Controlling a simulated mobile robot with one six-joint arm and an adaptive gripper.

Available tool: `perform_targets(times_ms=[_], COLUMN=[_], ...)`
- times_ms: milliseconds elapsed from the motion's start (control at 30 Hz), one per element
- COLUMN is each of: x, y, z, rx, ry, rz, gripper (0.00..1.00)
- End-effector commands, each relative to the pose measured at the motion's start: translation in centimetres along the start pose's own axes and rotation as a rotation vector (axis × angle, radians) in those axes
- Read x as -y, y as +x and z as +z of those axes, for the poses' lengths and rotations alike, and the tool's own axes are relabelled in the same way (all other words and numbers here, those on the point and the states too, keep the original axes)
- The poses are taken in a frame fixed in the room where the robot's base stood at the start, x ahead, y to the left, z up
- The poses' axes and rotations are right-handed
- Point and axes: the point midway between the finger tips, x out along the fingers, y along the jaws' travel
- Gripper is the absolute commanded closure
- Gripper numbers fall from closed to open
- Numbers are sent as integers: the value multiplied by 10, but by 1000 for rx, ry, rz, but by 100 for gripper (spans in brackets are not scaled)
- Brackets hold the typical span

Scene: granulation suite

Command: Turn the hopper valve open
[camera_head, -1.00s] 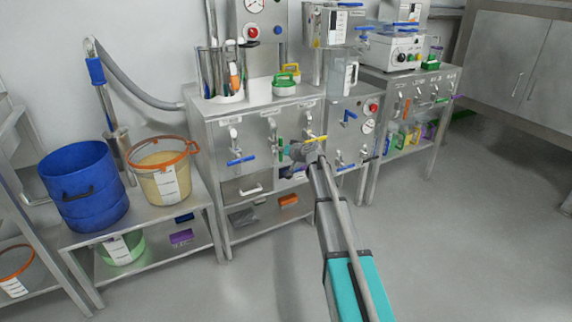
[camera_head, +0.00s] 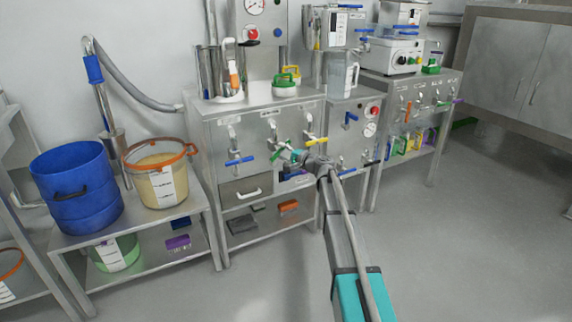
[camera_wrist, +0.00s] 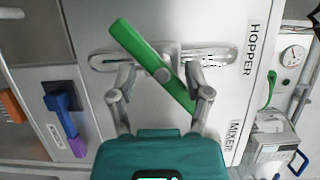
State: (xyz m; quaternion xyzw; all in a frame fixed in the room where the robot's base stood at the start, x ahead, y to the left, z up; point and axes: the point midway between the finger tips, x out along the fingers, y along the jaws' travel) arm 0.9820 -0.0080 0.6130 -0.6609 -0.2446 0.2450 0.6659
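The hopper valve has a long green lever (camera_wrist: 137,45), set diagonally across its silver body (camera_wrist: 215,57). The HOPPER label (camera_wrist: 250,48) is beside it in the wrist view. The lever (camera_head: 276,157) also shows in the head view, partly hidden by my gripper (camera_head: 300,157). In the wrist view my gripper (camera_wrist: 160,88) is open, with its two fingers apart on either side of the lever's pivot. The lever's lower right end lies by the right finger; I cannot tell whether they touch.
A blue-handled valve (camera_head: 240,160) and a yellow-handled valve (camera_head: 317,141) flank the green one on the steel cabinet (camera_head: 216,140). A blue drum (camera_head: 75,190) and a bucket (camera_head: 160,178) stand on the left bench. The floor (camera_head: 450,250) at right is clear.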

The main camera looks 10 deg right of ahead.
Motion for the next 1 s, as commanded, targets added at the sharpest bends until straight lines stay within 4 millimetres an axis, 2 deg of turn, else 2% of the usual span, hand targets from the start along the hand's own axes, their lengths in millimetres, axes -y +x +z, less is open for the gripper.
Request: perform_targets(times_ms=[33,900,1000], x=[1,1,11], y=[-11,-132,-128], z=[1,2,11], rx=[-3,-1,18], ry=[-2,-7,-22], rz=[1,3,28], gripper=[38,38,38])
